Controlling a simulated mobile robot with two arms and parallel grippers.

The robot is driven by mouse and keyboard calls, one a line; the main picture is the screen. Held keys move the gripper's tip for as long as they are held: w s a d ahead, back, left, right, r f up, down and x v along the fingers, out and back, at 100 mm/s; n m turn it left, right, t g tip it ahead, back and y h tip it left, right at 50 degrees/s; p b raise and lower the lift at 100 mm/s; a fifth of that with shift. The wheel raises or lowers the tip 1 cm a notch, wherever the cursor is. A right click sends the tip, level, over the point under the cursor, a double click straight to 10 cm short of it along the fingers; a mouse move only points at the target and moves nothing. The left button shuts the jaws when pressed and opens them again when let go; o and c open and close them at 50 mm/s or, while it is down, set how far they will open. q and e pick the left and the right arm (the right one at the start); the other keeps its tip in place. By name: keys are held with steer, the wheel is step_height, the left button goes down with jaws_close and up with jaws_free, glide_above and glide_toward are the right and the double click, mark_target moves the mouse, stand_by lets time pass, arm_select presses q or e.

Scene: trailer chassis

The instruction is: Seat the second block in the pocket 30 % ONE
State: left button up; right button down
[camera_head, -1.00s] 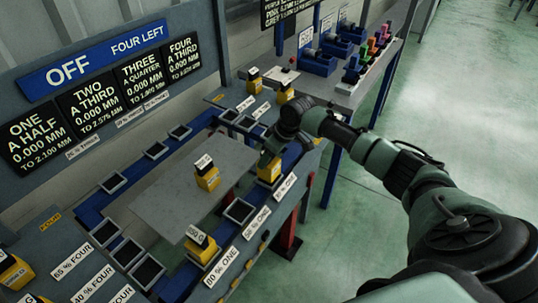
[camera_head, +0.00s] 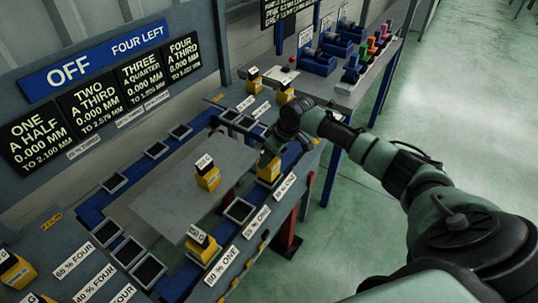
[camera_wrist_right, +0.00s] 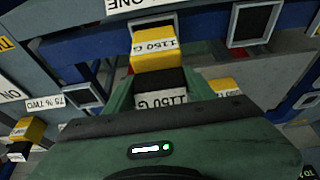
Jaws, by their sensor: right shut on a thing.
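My right gripper (camera_wrist_right: 162,92) is shut on a block with a yellow body (camera_wrist_right: 155,62) and a black top labelled 1150 G. In the head view the block's yellow body (camera_head: 268,172) shows below the gripper (camera_head: 268,157), upright at the near edge of the bench. It stands over or in the pocket beside the third label of the ONE row (camera_head: 284,187), whose figures are hard to read. In the right wrist view the grey rim of that pocket (camera_wrist_right: 136,27) shows at the block's far end. I cannot tell whether the block is fully down. My left gripper is out of view.
Another block (camera_head: 200,246) stands by the 80 % ONE label. An empty pocket (camera_head: 239,211) lies between the two. A yellow block (camera_head: 208,180) stands on the grey centre plate (camera_head: 165,205). More blocks (camera_head: 285,96) stand at the back. The sign (camera_head: 90,58) reads OFF, FOUR LEFT.

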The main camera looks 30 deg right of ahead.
steer(key=shift+w+f+b, duration=0.1)
steer(key=shift+f+b, duration=0.5)
steer(key=shift+f, duration=0.45)
stand_by(0.4)
steer(key=shift+c, duration=2.2)
jaws_free()
steer(key=shift+s+f, duration=0.2)
steer(key=shift+s, duration=0.1)
steer(key=shift+d+r, duration=0.1)
steer(key=shift+r, duration=0.35)
steer(key=a+b+v, duration=0.1)
steer(key=v, duration=0.6)
steer(key=shift+d+r+b, duration=0.15)
steer(key=shift+d+b, duration=0.2)
steer(key=shift+s, duration=0.1)
